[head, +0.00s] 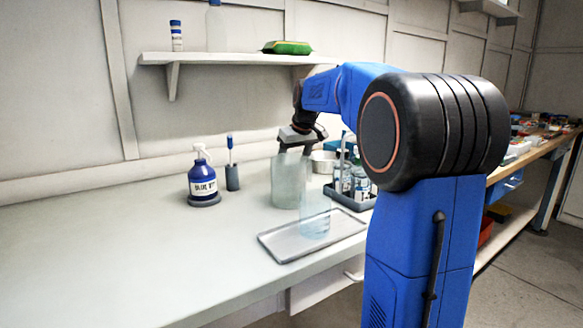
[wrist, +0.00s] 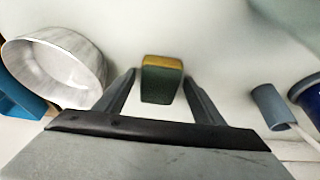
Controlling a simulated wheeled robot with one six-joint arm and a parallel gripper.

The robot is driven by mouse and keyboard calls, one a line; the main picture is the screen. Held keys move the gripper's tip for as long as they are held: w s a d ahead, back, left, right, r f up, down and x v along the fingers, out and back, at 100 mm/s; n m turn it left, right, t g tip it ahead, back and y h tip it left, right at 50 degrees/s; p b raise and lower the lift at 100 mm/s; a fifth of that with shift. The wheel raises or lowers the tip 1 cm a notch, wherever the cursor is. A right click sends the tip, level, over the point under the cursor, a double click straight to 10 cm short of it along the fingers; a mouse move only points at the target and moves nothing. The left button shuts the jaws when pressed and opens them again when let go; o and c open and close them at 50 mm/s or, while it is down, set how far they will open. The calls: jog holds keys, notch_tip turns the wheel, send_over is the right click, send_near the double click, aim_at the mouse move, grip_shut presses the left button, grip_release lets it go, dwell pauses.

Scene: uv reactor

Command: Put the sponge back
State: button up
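In the wrist view the sponge (wrist: 161,82), green with a yellow layer, shows between the two fingers of my gripper (wrist: 160,76). The fingers stand apart on either side of it, with a thin gap at the left finger and almost none at the right. No clear grip shows. In the head view my gripper (head: 298,147) points down behind the tall clear beaker (head: 287,181). The sponge does not show there; the beaker and gripper block that area.
A metal bowl (head: 323,162) and a bottle caddy (head: 350,199) stand right of the beaker. A tray (head: 275,246) with a clear container (head: 315,215) lies in front. The left bench is clear.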

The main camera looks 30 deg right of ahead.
jog(key=v, duration=1.2)
jog(key=shift+r, duration=0.15)
dwell(0.4)
